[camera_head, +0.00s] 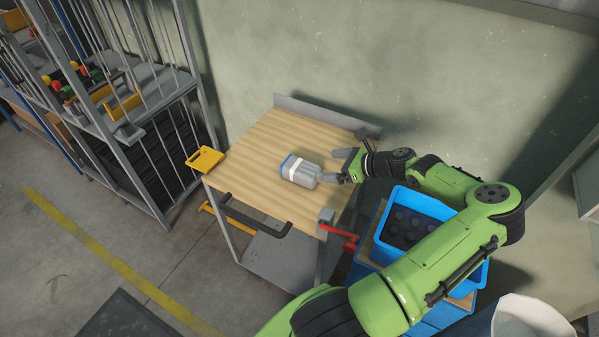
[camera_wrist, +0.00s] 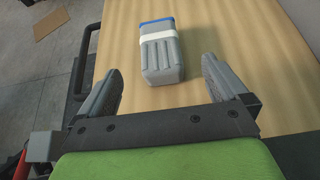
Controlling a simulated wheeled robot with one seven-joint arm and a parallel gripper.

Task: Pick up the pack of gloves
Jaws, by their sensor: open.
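The pack of gloves (camera_head: 300,171) is a grey bundle with a white band and a blue edge. It lies on the wooden top of a trolley (camera_head: 262,137). In the wrist view the pack (camera_wrist: 162,58) is just beyond the fingertips, roughly midway between them. My gripper (camera_head: 342,166) is at the right side of the pack in the head view, with its fingers spread. In the wrist view my gripper (camera_wrist: 162,75) is open, and nothing is between the fingers except the near end of the pack close by.
A yellow object (camera_head: 205,159) sits at the trolley's left corner. A blue crate (camera_head: 446,208) with dark contents stands right of the trolley, under my arm. A red clamp-like part (camera_head: 340,236) is at the trolley's front right. A metal rack (camera_head: 130,100) stands left. The wooden top is otherwise clear.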

